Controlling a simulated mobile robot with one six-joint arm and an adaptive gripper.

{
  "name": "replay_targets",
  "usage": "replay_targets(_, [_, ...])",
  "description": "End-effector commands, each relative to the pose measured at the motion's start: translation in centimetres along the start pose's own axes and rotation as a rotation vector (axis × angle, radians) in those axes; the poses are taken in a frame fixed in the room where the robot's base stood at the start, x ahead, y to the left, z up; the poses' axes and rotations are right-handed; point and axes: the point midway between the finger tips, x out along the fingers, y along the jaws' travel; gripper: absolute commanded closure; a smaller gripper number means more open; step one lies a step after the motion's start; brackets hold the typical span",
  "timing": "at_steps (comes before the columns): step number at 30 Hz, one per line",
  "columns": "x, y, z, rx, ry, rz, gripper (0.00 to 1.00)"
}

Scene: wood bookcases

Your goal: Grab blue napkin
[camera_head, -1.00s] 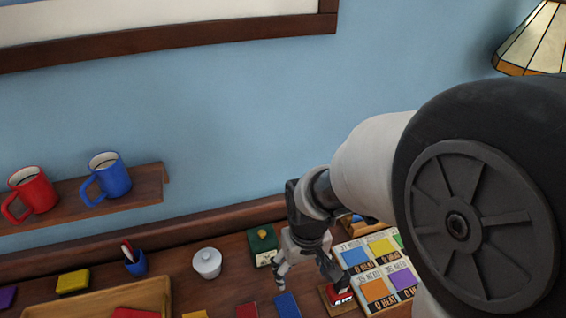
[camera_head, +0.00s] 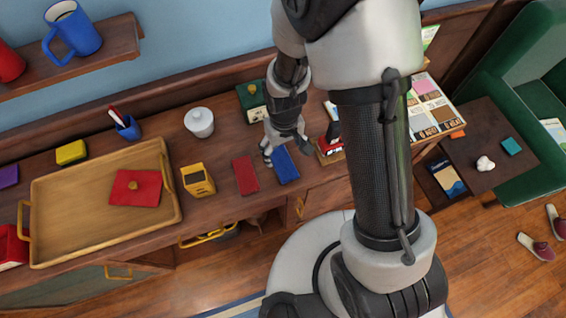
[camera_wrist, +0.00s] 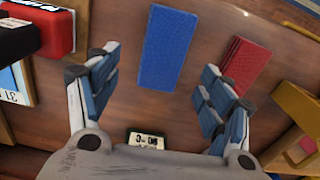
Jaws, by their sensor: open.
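The blue napkin (camera_head: 285,165) is a flat rectangle on the wooden sideboard, right of a red napkin (camera_head: 245,175). In the wrist view the blue napkin (camera_wrist: 168,48) lies ahead of the fingertips and between their lines, and the red napkin (camera_wrist: 242,67) is to its right. My gripper (camera_head: 285,151) is over the sideboard at the blue napkin's far end. In the wrist view my gripper (camera_wrist: 160,80) has its fingers spread wide with nothing between them. I cannot tell its exact height above the wood.
A yellow box (camera_head: 198,180) and a wooden tray (camera_head: 52,208) are to the left. In the wrist view a red-and-black object (camera_wrist: 50,32) is near the left finger.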

Motion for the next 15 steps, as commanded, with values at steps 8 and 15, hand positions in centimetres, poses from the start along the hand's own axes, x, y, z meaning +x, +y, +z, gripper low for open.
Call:
replay_targets(8, [2.2,-0.2,0.5,0.000,-0.003,0.000,0.27])
replay_targets(15, [5.4,-0.4,0.8,0.000,-0.001,-0.001,0.27])
